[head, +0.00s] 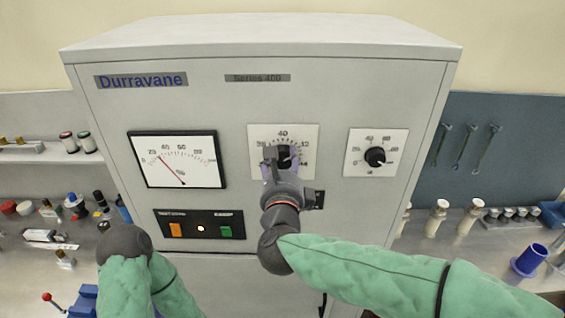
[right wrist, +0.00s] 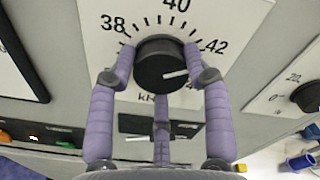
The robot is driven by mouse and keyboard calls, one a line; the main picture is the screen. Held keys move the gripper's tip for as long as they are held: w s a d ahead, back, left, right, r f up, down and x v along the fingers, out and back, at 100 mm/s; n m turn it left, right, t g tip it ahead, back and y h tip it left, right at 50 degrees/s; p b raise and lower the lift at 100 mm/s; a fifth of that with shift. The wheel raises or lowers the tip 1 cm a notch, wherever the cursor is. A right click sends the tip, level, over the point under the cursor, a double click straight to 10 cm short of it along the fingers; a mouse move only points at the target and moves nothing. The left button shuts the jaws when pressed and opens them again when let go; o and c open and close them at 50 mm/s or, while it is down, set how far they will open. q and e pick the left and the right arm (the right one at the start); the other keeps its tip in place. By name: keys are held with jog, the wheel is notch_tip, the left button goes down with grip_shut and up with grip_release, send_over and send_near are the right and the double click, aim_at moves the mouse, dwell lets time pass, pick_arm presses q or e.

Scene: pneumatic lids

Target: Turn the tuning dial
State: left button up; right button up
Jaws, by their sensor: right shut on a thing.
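The tuning dial (head: 284,153) is a black round knob on a white scale plate in the middle of the grey Durravane cabinet (head: 330,90). In the right wrist view the dial (right wrist: 160,66) has a white pointer line directed right, below the 42 mark; the scale reads 38, 40, 42. My right gripper (head: 281,164) has its purple fingers shut on the dial's sides; they also show in the right wrist view (right wrist: 160,75). My left arm is at the lower left; its gripper is not visible.
A needle meter (head: 178,160) is left of the dial, its needle toward the low end. A smaller black knob (head: 375,157) is to the right. Below the meter is a panel (head: 200,224) with orange and green buttons and a lit lamp. Shelves with small parts flank the cabinet.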

jog(key=shift+r+n, duration=0.3)
jog(key=shift+n, duration=0.7)
jog(key=o, duration=1.1)
jog(key=shift+a, duration=0.1)
jog(key=shift+o, duration=0.2)
jog(key=shift+f, duration=0.1)
jog(key=shift+s, duration=0.15)
jog(key=s, duration=1.1)
jog(key=shift+s, duration=0.4)
